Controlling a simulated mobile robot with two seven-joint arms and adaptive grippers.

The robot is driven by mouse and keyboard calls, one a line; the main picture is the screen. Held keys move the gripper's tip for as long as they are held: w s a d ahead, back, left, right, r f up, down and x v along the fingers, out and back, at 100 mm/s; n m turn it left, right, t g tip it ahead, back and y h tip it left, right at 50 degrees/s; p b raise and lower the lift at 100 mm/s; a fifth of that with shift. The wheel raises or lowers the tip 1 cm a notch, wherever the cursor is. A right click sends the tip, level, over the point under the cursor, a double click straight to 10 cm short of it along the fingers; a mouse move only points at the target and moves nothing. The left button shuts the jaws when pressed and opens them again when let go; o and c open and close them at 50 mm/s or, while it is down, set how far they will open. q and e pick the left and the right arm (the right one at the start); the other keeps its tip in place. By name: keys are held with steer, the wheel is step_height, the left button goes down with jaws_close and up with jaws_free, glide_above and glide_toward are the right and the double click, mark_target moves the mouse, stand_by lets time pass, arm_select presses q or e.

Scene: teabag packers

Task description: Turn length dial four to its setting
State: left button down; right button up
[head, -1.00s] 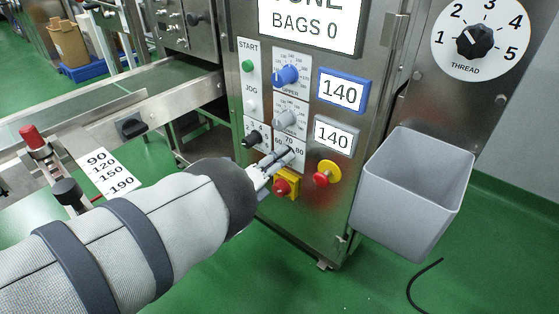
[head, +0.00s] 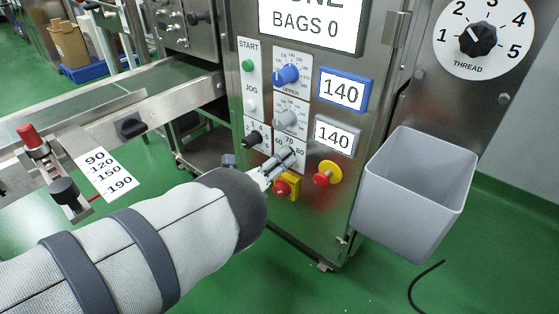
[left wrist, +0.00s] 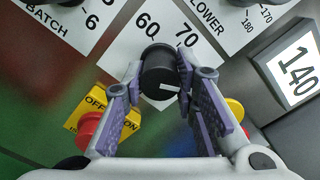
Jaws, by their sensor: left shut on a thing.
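The dial (left wrist: 158,72) is a black round knob with a white pointer line, on a white plate marked 60 and 70 in the left wrist view. My left gripper (left wrist: 160,84) is shut on this knob, one purple-padded finger on each side. The dial's name is not readable. My right gripper is not in view.
The batch dial (head: 252,139) is close at left and the lower dial (head: 284,120) just above. A red knob on a yellow plate (head: 283,188) and a red-yellow stop button (head: 326,173) sit close below and right. A grey bin (head: 412,190) hangs farther right.

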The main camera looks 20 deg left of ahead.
arm_select(q)
steer(key=shift+a, duration=0.1)
steer(key=c, duration=1.3)
jaws_free()
steer(key=v, duration=1.2)
steer(key=shift+r, duration=0.1)
